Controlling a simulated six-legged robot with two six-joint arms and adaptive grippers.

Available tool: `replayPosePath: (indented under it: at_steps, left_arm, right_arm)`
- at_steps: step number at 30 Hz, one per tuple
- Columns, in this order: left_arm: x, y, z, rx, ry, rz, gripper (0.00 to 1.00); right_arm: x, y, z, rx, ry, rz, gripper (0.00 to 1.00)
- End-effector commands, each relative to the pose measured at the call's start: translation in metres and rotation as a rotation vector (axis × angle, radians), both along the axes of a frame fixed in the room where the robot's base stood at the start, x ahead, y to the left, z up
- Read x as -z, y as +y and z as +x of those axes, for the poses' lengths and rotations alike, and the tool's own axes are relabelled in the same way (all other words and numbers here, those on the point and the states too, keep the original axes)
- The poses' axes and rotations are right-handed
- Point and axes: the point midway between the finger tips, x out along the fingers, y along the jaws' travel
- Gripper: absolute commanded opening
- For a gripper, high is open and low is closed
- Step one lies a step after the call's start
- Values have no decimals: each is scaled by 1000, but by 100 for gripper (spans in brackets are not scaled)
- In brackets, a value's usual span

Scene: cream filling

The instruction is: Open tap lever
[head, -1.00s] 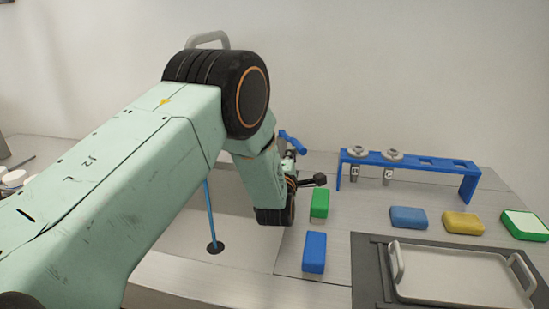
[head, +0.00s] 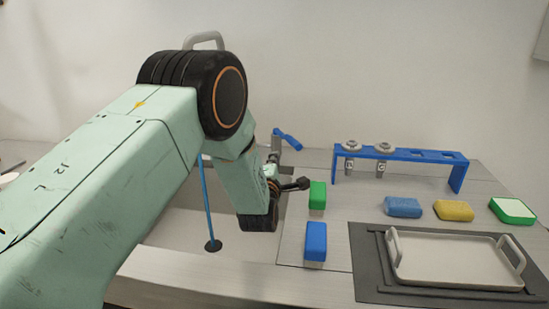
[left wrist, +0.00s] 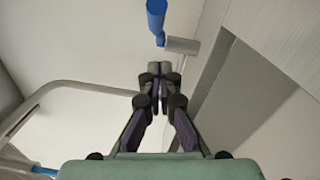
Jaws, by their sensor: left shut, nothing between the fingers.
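The blue tap lever (head: 288,140) stands at the back of the sink, just beyond my left gripper. In the left wrist view the lever (left wrist: 156,18) is at the top, joined to a short grey cylinder (left wrist: 182,45). My left gripper (left wrist: 160,68) has its fingertips together with nothing between them, just below the lever end in that picture. I cannot tell whether they touch it. In the head view my arm mostly hides the gripper (head: 273,160). The grey tap spout (head: 203,40) arches behind my arm and also shows in the left wrist view (left wrist: 70,88). My right gripper is not seen.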

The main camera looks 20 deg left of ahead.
Motion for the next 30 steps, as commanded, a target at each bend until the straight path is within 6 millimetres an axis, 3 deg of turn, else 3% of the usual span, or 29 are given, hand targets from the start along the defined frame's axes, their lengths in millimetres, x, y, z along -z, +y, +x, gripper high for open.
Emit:
replayPosePath:
  at_steps: [9, 15, 30]
  left_arm:
    - [0, -34, -45, 3, 0, 1, 0]
    - [2, -45, -63, 2, -1, 0, 0]
    - [2, -47, -72, 0, -2, 0, 0]
  right_arm:
    - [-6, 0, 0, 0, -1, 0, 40]
    - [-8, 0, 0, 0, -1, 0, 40]
    - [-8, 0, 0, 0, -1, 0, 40]
